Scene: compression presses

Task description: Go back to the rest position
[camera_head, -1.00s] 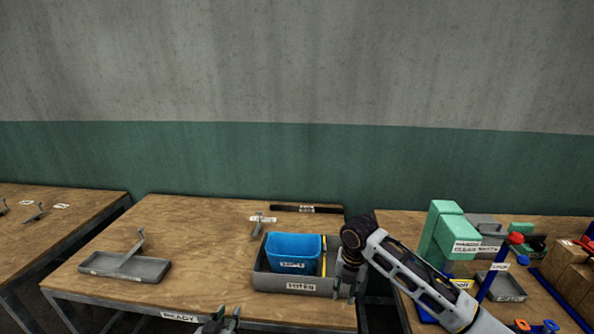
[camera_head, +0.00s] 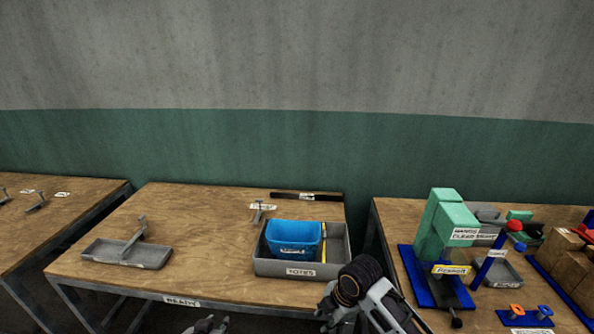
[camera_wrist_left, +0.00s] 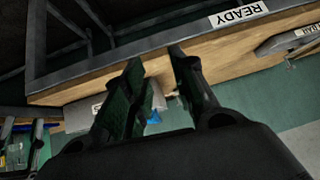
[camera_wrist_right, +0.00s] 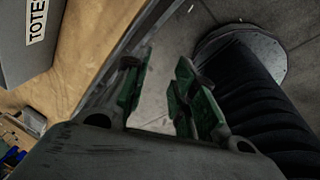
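My right gripper (camera_head: 328,312) is at the front edge of the middle table, just below the grey totes bin. In the right wrist view its fingers (camera_wrist_right: 160,90) are apart with nothing between them. My left gripper (camera_head: 207,325) shows at the bottom edge of the head view, in front of the table edge and its READY label. In the left wrist view its fingers (camera_wrist_left: 158,85) are apart and empty, facing the table edge. The blue tote (camera_head: 293,237) sits in the grey bin (camera_head: 285,268) labelled TOTES.
A grey tray (camera_head: 125,252) with a sign lies on the left of the middle table (camera_head: 200,225). The right table holds a green and blue press (camera_head: 432,240), bins and brown boxes (camera_head: 568,245). Gaps separate the tables. The middle table's centre is clear.

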